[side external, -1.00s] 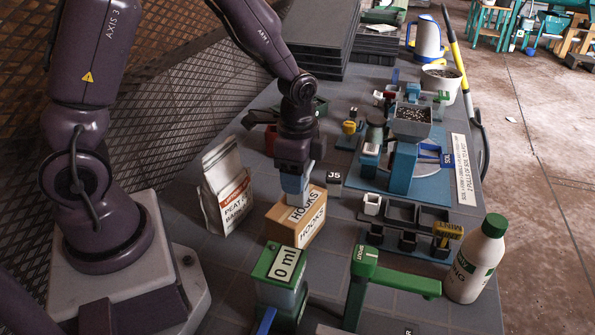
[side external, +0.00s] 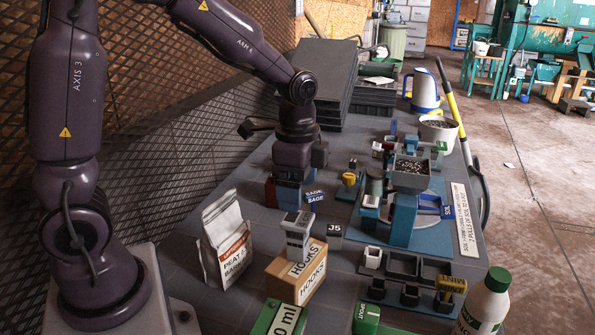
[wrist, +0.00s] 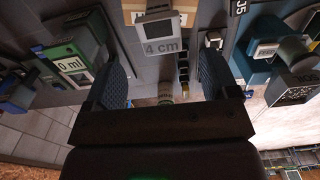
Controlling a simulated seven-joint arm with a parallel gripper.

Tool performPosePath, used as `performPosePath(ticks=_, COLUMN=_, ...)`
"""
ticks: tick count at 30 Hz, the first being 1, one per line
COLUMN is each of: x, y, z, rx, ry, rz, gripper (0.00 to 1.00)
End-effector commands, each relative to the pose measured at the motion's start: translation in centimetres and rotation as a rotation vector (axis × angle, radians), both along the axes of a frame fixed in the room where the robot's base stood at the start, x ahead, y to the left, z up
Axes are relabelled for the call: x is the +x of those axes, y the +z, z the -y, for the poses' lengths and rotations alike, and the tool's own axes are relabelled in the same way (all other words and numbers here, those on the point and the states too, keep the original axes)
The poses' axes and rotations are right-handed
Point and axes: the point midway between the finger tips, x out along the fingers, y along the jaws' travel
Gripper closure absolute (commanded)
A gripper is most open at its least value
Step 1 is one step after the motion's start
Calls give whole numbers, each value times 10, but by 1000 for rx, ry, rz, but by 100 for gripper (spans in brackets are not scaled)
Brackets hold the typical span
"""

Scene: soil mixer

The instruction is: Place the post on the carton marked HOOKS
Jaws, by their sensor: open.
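A white peat bag (side external: 227,243) stands left of the carton. The 0 ml green-topped unit (side external: 262,321) is in front. A white bottle (side external: 484,303) stands at right.

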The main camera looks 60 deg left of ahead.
Motion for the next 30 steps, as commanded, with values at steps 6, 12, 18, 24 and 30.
performPosePath(ticks=6, x=0, y=27, z=0, rx=0, ry=1, rz=1, gripper=20)
performPosePath(ticks=12, x=-17, y=55, z=6, rx=2, ry=100, rz=72, gripper=20)
performPosePath(ticks=18, x=-66, y=95, z=17, rx=-37, ry=384, rz=255, gripper=20)
performPosePath(ticks=24, x=-110, y=112, z=25, rx=-131, ry=638, rz=402, gripper=20)
performPosePath(ticks=30, x=-128, y=114, z=28, rx=-193, ry=758, rz=461, gripper=20)
